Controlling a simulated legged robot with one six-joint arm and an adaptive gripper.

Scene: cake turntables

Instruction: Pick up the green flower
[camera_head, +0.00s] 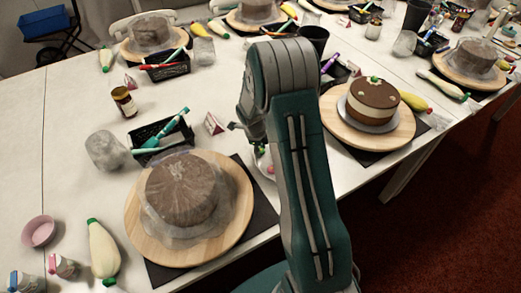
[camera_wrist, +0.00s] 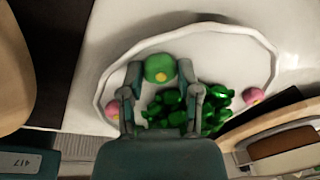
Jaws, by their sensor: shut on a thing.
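The green flower (camera_wrist: 160,68), with a yellow centre, is between my gripper's fingertips (camera_wrist: 160,88) in the wrist view. My gripper is shut on it. Below and around it is a white plate (camera_wrist: 215,37) with several dark green leaves (camera_wrist: 215,108) and pink flowers (camera_wrist: 253,95) near its sides. I cannot tell whether the green flower still touches the plate. In the head view my arm hides most of the plate (camera_head: 262,165) and my gripper is mostly hidden.
A wrapped cake (camera_head: 185,190) on a wooden turntable (camera_head: 135,222) stands left of my arm. A decorated cake (camera_head: 371,103) on another turntable (camera_head: 400,135) stands right. A black basket (camera_head: 163,140) and a jar (camera_head: 124,101) are at the left. The table's front edge is near.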

